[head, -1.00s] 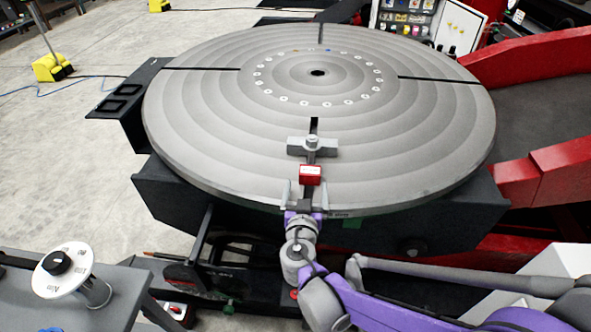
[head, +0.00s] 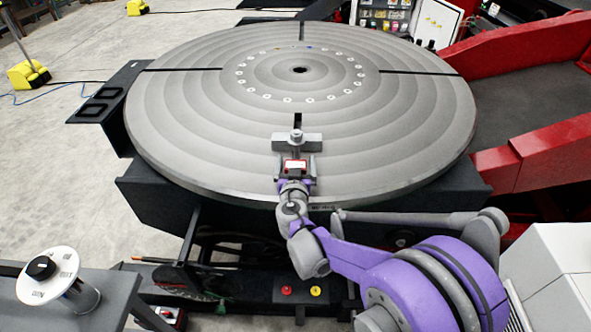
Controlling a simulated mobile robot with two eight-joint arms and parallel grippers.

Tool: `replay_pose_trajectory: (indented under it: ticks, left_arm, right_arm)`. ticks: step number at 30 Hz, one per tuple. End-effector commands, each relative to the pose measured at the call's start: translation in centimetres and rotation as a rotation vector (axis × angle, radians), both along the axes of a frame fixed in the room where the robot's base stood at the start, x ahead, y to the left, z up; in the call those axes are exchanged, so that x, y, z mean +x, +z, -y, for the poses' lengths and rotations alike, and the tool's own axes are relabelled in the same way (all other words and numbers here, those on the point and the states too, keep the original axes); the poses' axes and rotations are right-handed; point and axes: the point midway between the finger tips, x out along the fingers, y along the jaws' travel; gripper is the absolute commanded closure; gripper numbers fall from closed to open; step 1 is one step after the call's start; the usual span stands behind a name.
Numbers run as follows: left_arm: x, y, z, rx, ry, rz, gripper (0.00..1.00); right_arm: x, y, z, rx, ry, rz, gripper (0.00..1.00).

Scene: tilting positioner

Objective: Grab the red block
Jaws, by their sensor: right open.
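The red block (head: 295,166) sits near the front edge of the round grey turntable (head: 400,150), just in front of a grey clamp (head: 297,142). My right gripper (head: 295,169) reaches in from the front. Its open fingers stand on the left and right sides of the block. I cannot tell whether they touch it. The lower part of the block is hidden by the gripper. My left gripper is not in view.
A grey bench with a white dial (head: 47,277) stands at the lower left. Red machine arms (head: 535,155) flank the turntable on the right. A light grey cabinet (head: 555,280) is at the lower right. The turntable's middle is clear.

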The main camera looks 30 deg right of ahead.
Motion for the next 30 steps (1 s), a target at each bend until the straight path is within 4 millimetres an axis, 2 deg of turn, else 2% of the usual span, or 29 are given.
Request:
replay_pose_trajectory:
  ticks: [2,19,30]
  left_arm:
    - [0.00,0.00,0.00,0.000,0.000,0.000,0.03]
    - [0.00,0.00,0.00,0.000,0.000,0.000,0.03]
    - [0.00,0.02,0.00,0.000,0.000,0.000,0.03]
  right_arm:
    - [-0.02,0.00,-0.02,0.000,0.000,0.000,0.00]
    - [-0.04,0.00,-0.05,0.000,0.000,0.000,1.00]
    - [-0.05,0.09,-0.04,-0.001,0.000,-0.001,1.00]
